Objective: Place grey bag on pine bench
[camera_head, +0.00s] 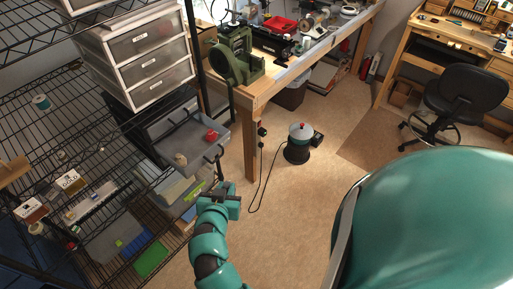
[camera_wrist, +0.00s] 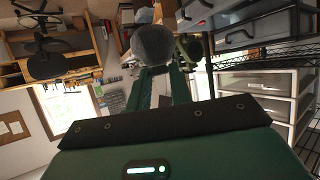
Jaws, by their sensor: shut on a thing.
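A rounded grey thing, which looks like the grey bag (camera_wrist: 153,46), is at the tips of my gripper (camera_wrist: 163,72) in the wrist view, and the fingers are shut on it. In the head view my gripper (camera_head: 230,196) is low, beside the shelving; I cannot make out the bag there. A long pale wooden bench (camera_head: 251,135), which looks like the pine bench, runs from the upper middle to the top right. My gripper is below and apart from its near leg in the picture. A green machine and tools stand on the bench.
Black wire shelving (camera_head: 60,125) with white drawers (camera_head: 150,60) stands at the left. An open grey drawer (camera_head: 195,138) juts out near my gripper. A pot-like device (camera_head: 300,140) with a cord stands on the floor. A black stool (camera_head: 462,95) and wooden desk (camera_head: 455,43) are at right.

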